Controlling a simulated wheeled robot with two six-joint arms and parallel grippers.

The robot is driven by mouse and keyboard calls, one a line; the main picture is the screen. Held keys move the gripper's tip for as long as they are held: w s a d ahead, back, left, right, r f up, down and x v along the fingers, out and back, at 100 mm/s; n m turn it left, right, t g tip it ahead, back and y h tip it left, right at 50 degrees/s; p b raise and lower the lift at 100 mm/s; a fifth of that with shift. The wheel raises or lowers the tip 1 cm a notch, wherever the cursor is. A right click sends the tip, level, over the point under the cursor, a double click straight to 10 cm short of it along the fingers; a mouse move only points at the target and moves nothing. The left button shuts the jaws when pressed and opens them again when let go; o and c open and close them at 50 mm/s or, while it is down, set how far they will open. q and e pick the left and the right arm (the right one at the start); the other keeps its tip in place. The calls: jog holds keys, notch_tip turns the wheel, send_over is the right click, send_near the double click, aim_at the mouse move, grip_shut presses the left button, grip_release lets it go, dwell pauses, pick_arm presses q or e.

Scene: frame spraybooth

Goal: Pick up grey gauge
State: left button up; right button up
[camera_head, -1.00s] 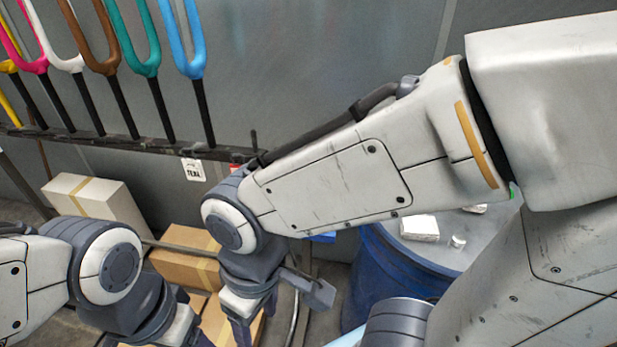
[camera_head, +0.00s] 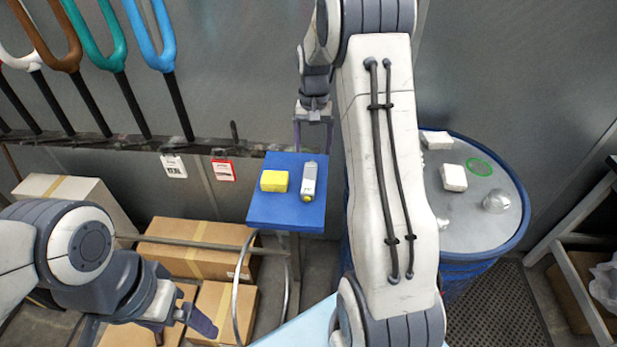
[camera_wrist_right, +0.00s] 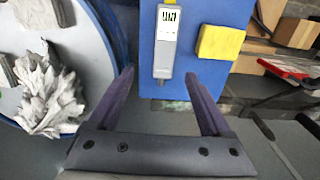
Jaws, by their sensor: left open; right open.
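The grey gauge (camera_head: 310,178), a slim light-grey body with a yellow end, lies on a small blue table (camera_head: 285,215). In the right wrist view the gauge (camera_wrist_right: 166,42) shows its display, beyond the fingertips and roughly in line with the gap between them. My right gripper (camera_head: 314,140) is open and empty at the table's far edge; its fingers (camera_wrist_right: 158,78) also show in the right wrist view. My left gripper (camera_head: 182,328) is open and empty at lower left, away from the gauge.
A yellow block (camera_head: 274,181) lies beside the gauge. A blue drum (camera_head: 485,238) with white lumps on its lid stands to the right. Cardboard boxes (camera_head: 195,231) lie below the table at left. Coloured forks (camera_head: 150,40) hang on the back wall.

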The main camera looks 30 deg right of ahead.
aim_at(310, 174)
notch_tip(310, 174, down, 4)
jog(key=shift+s+a+r+p, duration=0.1)
jog(key=shift+r+p, duration=0.15)
jog(key=shift+p, duration=0.1)
jog(key=shift+a+f+p, duration=0.2)
jog(key=shift+f+p, duration=0.3)
jog(key=shift+f, duration=0.05)
jog(key=f, duration=0.1)
jog(key=f+p, duration=0.1)
jog(key=f, duration=0.1)
jog(key=shift+a+f+p, duration=0.25)
jog(key=shift+f+p, duration=0.05)
jog(key=shift+p, duration=0.1)
jog(key=shift+f, duration=0.35)
grip_shut()
jog(key=shift+r, duration=0.15)
